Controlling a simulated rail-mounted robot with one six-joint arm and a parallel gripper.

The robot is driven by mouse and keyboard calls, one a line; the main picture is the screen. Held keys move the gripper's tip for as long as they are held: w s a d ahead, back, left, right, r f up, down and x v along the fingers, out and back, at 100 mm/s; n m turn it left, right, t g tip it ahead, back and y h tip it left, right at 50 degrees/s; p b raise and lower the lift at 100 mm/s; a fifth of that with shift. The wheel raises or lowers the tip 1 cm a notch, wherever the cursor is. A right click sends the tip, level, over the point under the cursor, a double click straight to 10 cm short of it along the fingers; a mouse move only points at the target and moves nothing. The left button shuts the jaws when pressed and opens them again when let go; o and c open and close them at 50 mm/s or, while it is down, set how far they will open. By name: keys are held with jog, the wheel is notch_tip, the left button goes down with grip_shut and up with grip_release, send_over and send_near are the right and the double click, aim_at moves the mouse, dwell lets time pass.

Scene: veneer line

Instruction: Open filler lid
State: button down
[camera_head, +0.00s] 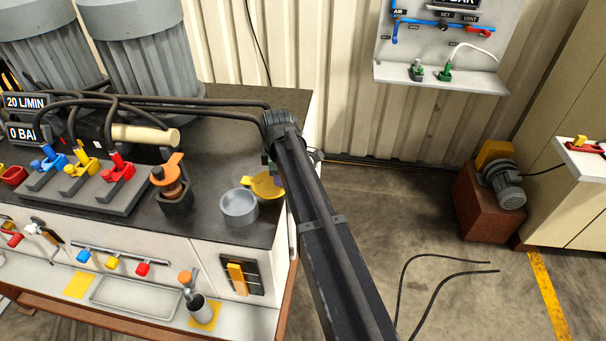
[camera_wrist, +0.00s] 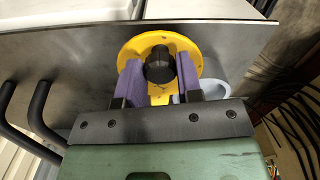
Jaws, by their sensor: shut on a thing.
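The filler lid (camera_head: 265,187) is a yellow disc with a black knob (camera_wrist: 159,64). In the head view it sits at the back right rim of a round grey cup (camera_head: 239,207), beside the cup and not covering it. The cup's top is uncovered. In the wrist view the yellow lid (camera_wrist: 133,46) lies in front of my gripper (camera_wrist: 160,70), whose purple fingers are shut on the knob. Part of the grey cup (camera_wrist: 214,88) shows to the right. In the head view my arm hides the fingers; whether the lid touches the cup is unclear.
An orange-topped valve (camera_head: 172,180) stands left of the cup. Blue, yellow and red levers (camera_head: 88,172) stand further left. Black hoses (camera_head: 190,103) run along the back of the dark worktop (camera_head: 226,149). The worktop's right edge is close to the lid.

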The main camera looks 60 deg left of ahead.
jog(key=shift+a, duration=0.1)
dwell(0.4)
jog(key=c, duration=0.8)
grip_release()
notch_tip(320, 180, up, 11)
jog(key=p, duration=1)
jog(key=shift+f+p, duration=0.1)
jog(key=shift+p, duration=0.3)
